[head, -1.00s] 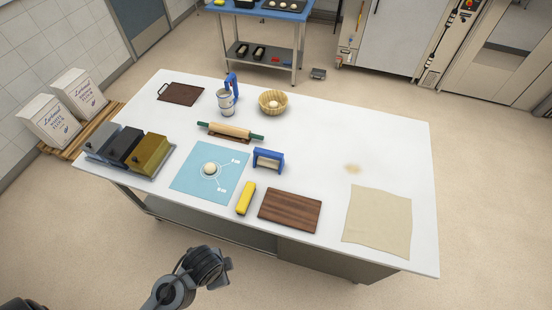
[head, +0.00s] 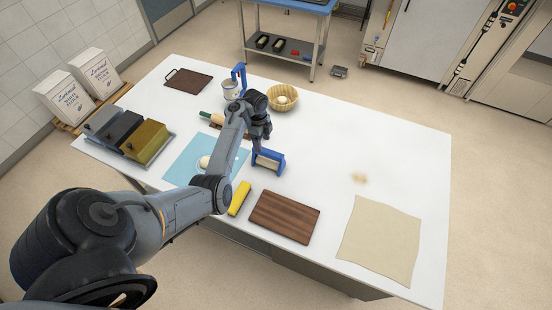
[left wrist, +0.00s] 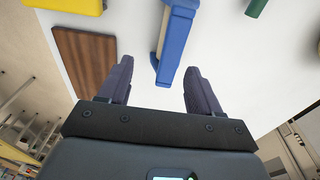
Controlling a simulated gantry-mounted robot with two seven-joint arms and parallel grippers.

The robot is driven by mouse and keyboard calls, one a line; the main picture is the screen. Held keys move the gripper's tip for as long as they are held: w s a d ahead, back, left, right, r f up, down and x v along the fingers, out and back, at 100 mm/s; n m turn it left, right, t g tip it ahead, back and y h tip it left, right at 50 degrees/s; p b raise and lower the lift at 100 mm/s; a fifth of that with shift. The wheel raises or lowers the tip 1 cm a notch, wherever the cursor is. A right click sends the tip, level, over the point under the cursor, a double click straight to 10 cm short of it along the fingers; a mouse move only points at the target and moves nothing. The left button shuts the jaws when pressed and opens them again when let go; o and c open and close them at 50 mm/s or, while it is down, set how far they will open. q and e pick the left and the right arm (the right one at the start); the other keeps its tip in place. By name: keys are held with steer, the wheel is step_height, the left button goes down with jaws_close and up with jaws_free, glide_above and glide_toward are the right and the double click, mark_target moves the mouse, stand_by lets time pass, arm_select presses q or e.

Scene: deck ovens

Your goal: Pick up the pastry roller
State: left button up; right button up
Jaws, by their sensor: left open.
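The pastry roller (head: 268,161), a blue frame with a cream roller, stands on the white table, partly behind my left gripper in the head view. It also shows in the left wrist view, where its blue frame (left wrist: 176,42) is ahead of and between my fingertips. My left gripper (head: 262,146) is open and empty, close to the roller. Its two dark fingers (left wrist: 158,75) are wide apart in the wrist view, and I see no contact. My right gripper is not in view.
A green-handled rolling pin (head: 207,117) lies behind my arm, mostly hidden. A yellow object (head: 239,199), a brown board (head: 284,217), a blue mat (head: 181,174) and a basket (head: 283,104) are around.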

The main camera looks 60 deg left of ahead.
mark_target(268, 151)
arm_select(q)
steer(key=shift+w+r, duration=0.5)
steer(key=shift+w, duration=0.2)
steer(key=shift+w+t, duration=0.3)
steer(key=f, duration=0.4)
steer(key=shift+w+d+f, duration=0.2)
steer(key=shift+d+f, duration=0.05)
steer(key=shift+s+f+b, duration=0.1)
steer(key=shift+f+b, duration=0.35)
steer(key=shift+f, duration=2.25)
steer(key=c, duration=1.2)
